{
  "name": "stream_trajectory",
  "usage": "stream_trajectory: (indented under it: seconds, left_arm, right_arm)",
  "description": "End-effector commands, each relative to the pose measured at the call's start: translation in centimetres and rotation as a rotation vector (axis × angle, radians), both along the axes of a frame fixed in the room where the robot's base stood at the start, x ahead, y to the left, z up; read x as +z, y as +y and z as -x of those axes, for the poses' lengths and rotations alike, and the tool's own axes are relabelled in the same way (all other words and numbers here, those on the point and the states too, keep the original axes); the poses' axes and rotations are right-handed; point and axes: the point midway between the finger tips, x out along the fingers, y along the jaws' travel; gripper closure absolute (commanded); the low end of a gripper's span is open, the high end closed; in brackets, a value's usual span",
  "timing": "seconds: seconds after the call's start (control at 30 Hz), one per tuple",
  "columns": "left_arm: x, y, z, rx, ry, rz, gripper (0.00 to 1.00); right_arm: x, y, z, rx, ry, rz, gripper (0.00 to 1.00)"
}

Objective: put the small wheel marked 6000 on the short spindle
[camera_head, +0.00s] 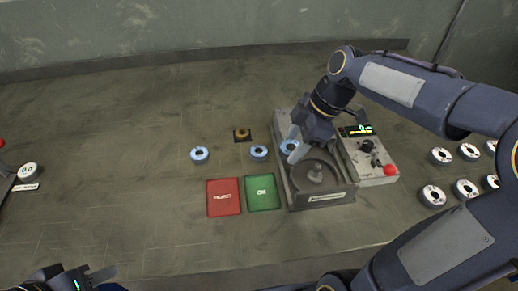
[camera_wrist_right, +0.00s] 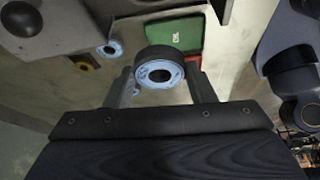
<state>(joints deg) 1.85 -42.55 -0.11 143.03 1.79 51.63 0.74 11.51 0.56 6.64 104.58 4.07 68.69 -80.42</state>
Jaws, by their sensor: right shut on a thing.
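My right gripper (camera_head: 293,150) is shut on a small wheel (camera_head: 289,146) with a pale blue face and dark rim. The wheel also shows between the two fingers in the right wrist view (camera_wrist_right: 160,73). Any number on it is too small to read. The held wheel is above the grey machine (camera_head: 323,201), behind the rounded grey post (camera_head: 315,173) in its round recess. I cannot tell whether that post is the short spindle. Two more blue-faced wheels lie on the table, one at the left (camera_head: 200,154) and one nearer the machine (camera_head: 258,152). My left gripper (camera_head: 92,278) is partly in view at the bottom left; its opening is unclear.
A red pad (camera_head: 224,197) and a green OK pad (camera_head: 263,193) lie left of the machine. A gold ring (camera_head: 242,134) sits on a dark square. A control box (camera_head: 368,155) with a red button adjoins the machine. Several white discs (camera_head: 441,155) lie at right. The left table is mostly clear.

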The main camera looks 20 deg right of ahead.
Motion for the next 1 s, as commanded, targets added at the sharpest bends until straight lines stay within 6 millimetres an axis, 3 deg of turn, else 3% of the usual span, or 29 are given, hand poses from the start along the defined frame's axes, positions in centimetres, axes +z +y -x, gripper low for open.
stream_trajectory:
  seconds: [0.1, 0.33, 1.0]
  left_arm:
    - [-0.3, 0.0, 0.0, 0.0, 0.0, 0.0, 0.64]
    - [-0.4, 0.0, 0.0, 0.0, 0.0, 0.0, 0.64]
    - [-3.2, 0.0, 0.0, 0.0, 0.0, 0.0, 0.64]
  right_arm:
    - [-0.4, -3.4, 0.8, -0.092, 0.001, 0.01, 0.74]
    - [-0.7, -6.7, 1.9, -0.181, 0.006, 0.026, 0.74]
    - [-4.3, -7.2, 2.0, -0.194, 0.006, 0.031, 0.74]
